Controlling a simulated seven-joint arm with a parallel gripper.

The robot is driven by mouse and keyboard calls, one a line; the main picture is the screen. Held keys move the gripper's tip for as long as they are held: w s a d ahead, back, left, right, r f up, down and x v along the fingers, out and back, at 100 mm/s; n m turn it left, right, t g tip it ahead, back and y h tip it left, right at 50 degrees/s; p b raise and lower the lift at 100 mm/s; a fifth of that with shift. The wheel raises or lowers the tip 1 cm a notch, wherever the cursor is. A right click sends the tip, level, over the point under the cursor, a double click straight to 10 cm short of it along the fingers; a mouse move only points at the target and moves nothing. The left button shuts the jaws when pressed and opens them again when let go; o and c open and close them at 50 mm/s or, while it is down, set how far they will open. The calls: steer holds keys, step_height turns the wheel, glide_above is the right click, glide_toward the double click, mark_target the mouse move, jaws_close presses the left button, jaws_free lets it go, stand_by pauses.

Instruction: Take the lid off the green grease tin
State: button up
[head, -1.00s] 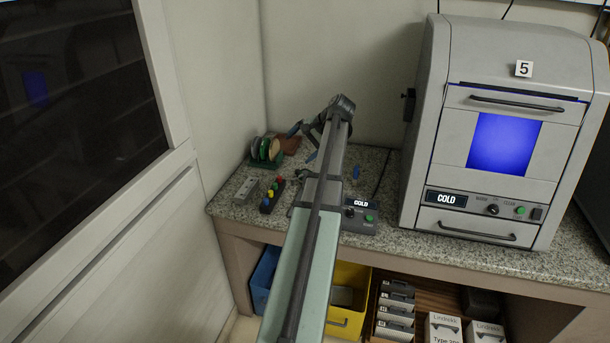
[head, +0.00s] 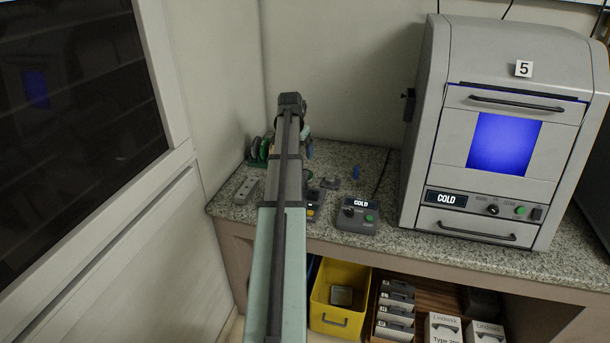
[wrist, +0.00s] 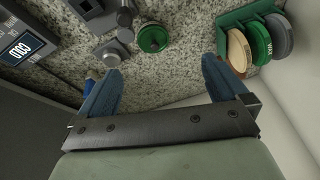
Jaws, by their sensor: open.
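In the wrist view a small round green tin (wrist: 152,37), its top ringed green around a darker middle, sits on the speckled counter just beyond my fingertips. I take it for the grease tin; I cannot tell its lid apart from its body. My gripper (wrist: 160,66) is open, with two blue fingers spread wide and nothing between them. The tin lies ahead of the gap, apart from both fingers.
A green rack (wrist: 235,17) holds upright beige, green and grey discs near my right finger. Grey metal parts (wrist: 112,50) stand left of the tin. A control box reading COLD (head: 358,215) sits farther right in the head view, beside a large grey oven (head: 500,130). A wall borders the counter.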

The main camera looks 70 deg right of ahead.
steer(key=shift+g+h, duration=0.3)
steer(key=shift+g, duration=0.3)
steer(key=x, duration=0.8)
steer(key=shift+w+d+f, duration=0.1)
steer(key=shift+w+d, duration=0.15)
steer(key=shift+d, duration=0.05)
steer(key=shift+s+a+x, duration=0.15)
steer(key=shift+x, duration=1.2)
steer(key=shift+s+a+x, duration=0.1)
steer(key=shift+s+x, duration=0.05)
steer(key=shift+x, duration=1.2)
steer(key=c, duration=1.1)
